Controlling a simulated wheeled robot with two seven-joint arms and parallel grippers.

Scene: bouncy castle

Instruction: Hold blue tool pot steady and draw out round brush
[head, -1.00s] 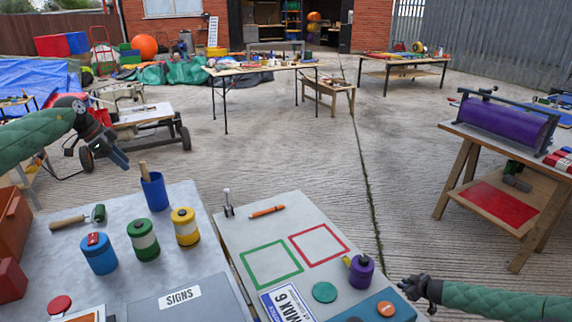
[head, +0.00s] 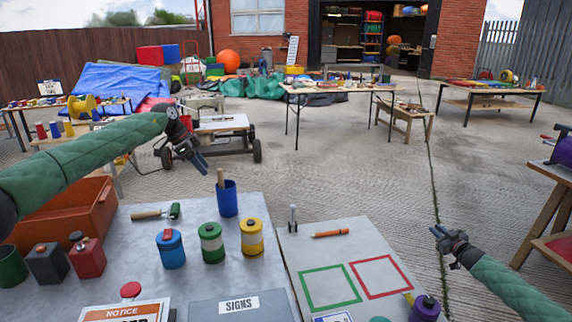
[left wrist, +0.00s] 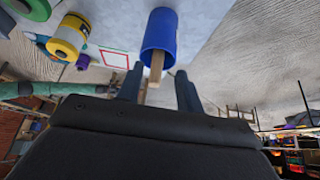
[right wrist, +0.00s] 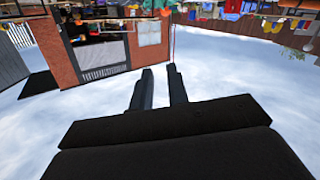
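The blue tool pot (head: 227,200) stands upright on the grey table at its back edge. A wooden handle (head: 220,178) sticks up out of it; the brush end is hidden inside the pot. The pot (left wrist: 160,32) and handle (left wrist: 157,66) also show in the left wrist view, ahead of the fingers. My left gripper (head: 203,165) is open and empty, just above and left of the handle, apart from it. My right gripper (head: 438,232) is off to the right of the sign board, away from the pot. In the right wrist view its fingers (right wrist: 158,90) are apart with nothing between them.
Blue, green and yellow lidded jars (head: 212,243) stand in front of the pot. A green roller (head: 157,212) lies to the left, near an orange toolbox (head: 70,215). A sign board (head: 335,260) with an orange pencil (head: 330,234) is to the right. Space behind the pot is clear.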

